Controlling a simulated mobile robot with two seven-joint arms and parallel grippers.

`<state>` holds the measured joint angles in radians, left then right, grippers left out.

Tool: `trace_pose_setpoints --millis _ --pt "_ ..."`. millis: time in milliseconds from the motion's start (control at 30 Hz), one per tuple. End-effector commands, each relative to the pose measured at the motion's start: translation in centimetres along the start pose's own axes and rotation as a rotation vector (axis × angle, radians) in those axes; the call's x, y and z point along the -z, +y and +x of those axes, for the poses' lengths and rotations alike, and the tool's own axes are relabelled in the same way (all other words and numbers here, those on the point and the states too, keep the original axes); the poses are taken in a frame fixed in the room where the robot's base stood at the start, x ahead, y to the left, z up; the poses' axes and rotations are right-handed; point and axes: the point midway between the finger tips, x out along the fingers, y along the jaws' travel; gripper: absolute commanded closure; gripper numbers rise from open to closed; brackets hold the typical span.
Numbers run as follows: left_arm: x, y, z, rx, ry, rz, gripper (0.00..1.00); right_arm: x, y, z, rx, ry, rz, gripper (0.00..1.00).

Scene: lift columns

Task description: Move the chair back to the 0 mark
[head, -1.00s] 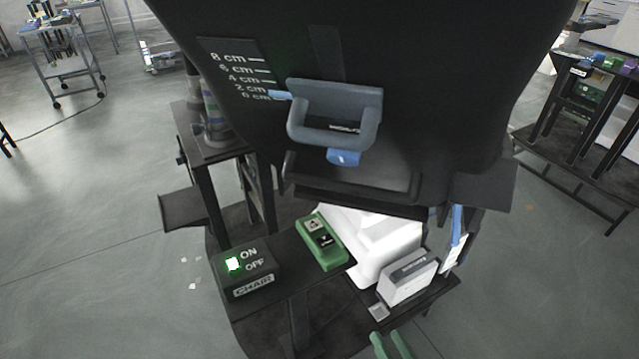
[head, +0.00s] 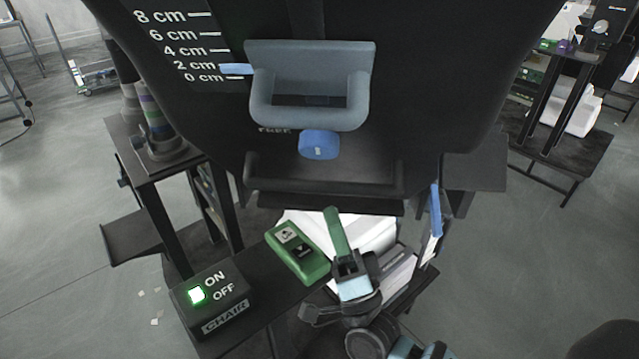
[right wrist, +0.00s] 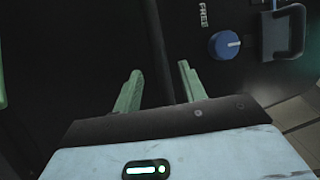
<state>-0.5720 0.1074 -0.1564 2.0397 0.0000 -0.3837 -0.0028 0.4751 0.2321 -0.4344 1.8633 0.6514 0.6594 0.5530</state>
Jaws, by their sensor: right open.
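The black chair back (head: 430,60) fills the top of the head view. Its grey-blue handle (head: 310,115) is level, with a blue knob (head: 319,145) below, near the word FREE. A blue pointer (head: 236,69) stands beside the scale (head: 180,50), close to the 2 cm line and above 0. A green two-button control (head: 298,253) lies on the dark shelf. A CHAIR switch box (head: 212,300) shows a lit green lamp. My right gripper (head: 336,228) is open and empty, right of the green control. The right wrist view shows its green fingers (right wrist: 159,72) apart, and the knob (right wrist: 224,45).
White boxes (head: 355,231) lie behind my right gripper. A dark stand (head: 150,170) with a striped column is on the left. Another dark rack (head: 560,130) stands at the far right.

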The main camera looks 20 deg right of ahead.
Motion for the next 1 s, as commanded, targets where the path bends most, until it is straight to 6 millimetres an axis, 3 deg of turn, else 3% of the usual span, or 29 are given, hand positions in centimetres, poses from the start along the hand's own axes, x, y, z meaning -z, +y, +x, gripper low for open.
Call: trace_pose_setpoints --millis 200,400,800,1000 --pt "0.9 0.0 -0.6 0.001 0.012 0.002 0.60 0.1 -0.2 3.7 0.004 0.002 0.000 0.59" --pt "0.8 0.1 -1.0 0.002 0.008 0.002 0.60 0.1 -0.1 5.9 0.002 0.000 -0.002 0.59" --pt "0.5 0.1 -1.1 0.002 0.002 0.001 0.60 0.0 0.0 6.5 0.000 0.000 -0.002 0.59" --pt "0.8 0.1 -1.1 0.002 0.007 0.001 0.60 0.0 0.0 6.5 0.000 0.000 -0.001 0.83"
